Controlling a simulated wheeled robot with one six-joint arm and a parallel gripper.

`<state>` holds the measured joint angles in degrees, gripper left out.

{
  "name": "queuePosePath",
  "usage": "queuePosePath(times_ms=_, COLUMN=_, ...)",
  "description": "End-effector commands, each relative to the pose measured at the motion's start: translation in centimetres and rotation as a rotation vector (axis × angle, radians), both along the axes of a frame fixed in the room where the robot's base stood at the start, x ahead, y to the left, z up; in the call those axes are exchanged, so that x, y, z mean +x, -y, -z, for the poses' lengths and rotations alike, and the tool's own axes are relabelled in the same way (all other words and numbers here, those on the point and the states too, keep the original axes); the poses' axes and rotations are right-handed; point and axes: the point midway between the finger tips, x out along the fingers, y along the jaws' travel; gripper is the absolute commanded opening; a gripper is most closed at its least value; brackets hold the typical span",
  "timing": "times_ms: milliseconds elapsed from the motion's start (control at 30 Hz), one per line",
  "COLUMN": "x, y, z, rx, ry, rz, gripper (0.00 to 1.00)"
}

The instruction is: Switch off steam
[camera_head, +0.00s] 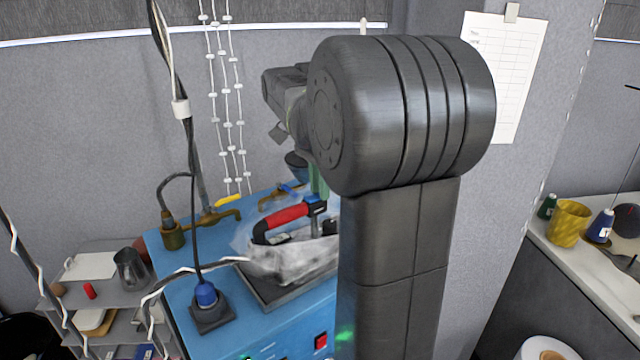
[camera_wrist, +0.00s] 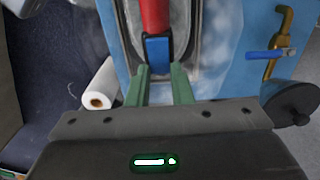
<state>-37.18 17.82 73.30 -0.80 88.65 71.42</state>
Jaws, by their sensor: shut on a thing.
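The steam iron with a red handle (camera_head: 284,217) sits on a dark rest (camera_head: 270,299) on the blue station. Pale steam (camera_head: 243,238) hangs around its body. My gripper (camera_wrist: 160,75) has green fingers, shut on the blue end of the iron's handle (camera_wrist: 157,50). In the head view the green fingers (camera_head: 318,181) come down at that end, partly hidden by my arm. A brass valve with a yellow lever (camera_head: 229,201) stands at the back of the station. A brass valve with a blue lever (camera_head: 287,189) is right of it, and its lever also shows in the wrist view (camera_wrist: 262,56).
A red switch (camera_head: 320,341) is on the station's front. A cable runs to a blue plug (camera_head: 206,294) on the station. Shelves (camera_head: 110,290) stand left. A counter (camera_head: 590,265) with thread spools and a yellow cup is right. A white roll (camera_wrist: 100,90) shows in the wrist view.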

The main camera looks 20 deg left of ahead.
Motion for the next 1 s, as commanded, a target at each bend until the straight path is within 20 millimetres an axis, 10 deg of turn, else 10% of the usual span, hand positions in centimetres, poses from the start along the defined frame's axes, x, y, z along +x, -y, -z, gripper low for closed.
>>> queuePosePath(times_ms=733, x=-0.59, y=-0.44, z=-0.32, rx=-0.138, ry=0.205, rz=0.000, gripper=0.00)
queuePosePath(times_ms=767, x=-0.59, y=-0.44, z=-0.32, rx=-0.138, ry=0.204, rz=0.000, gripper=0.24)
queuePosePath(times_ms=833, x=-0.58, y=-0.45, z=-0.32, rx=-0.138, ry=0.204, rz=0.000, gripper=0.37)
queuePosePath(times_ms=1000, x=-0.60, y=-0.44, z=-0.30, rx=-0.138, ry=0.204, rz=0.000, gripper=0.42)
